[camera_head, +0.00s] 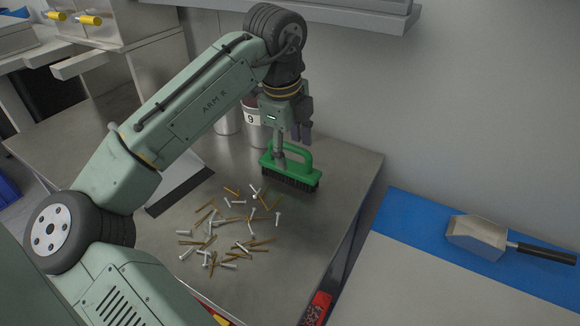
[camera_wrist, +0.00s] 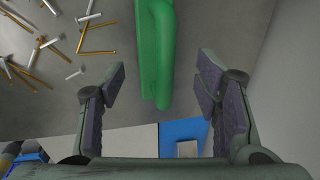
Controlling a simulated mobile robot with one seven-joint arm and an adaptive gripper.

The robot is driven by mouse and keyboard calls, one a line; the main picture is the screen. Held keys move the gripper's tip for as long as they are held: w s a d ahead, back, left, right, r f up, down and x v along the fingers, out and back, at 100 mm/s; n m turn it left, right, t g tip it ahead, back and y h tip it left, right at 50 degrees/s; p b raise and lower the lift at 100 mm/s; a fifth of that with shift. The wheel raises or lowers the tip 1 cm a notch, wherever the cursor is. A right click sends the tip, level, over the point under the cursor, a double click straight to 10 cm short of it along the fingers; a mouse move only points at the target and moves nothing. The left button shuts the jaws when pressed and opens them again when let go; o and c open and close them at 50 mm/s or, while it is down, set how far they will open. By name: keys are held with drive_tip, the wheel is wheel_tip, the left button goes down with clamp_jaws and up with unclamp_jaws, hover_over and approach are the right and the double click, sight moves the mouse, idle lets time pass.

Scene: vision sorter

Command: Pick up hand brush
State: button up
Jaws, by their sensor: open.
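The hand brush (camera_head: 297,176) has a green body with a looped handle and dark bristles. It stands bristles down on the grey metal table, near the back. In the wrist view its green handle (camera_wrist: 158,50) runs between my two fingers, with clear gaps on both sides. My gripper (camera_head: 291,140) is just above and behind the brush in the head view, pointing down. In the wrist view my gripper (camera_wrist: 160,95) is open, its dark pads apart and not touching the handle. My fingers partly cover the handle in the head view.
Loose screws and bolts (camera_head: 228,232) lie scattered in front of the brush. Metal canisters, one marked 9 (camera_head: 252,117), stand behind it. A dustpan-like scoop (camera_head: 167,188) lies to the left. Another metal scoop (camera_head: 477,236) lies on the blue strip at right.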

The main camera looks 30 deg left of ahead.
sight(292, 166)
wheel_tip(292, 166, down, 4)
drive_tip(key=shift+a+r+p, duration=0.1)
drive_tip(key=shift+r+p, duration=0.05)
drive_tip(key=shift+p, duration=0.25)
drive_tip(key=shift+w+f, duration=0.15)
drive_tip(key=shift+f, duration=0.45)
drive_tip(key=shift+c, duration=0.4)
drive_tip(key=c, duration=1.2)
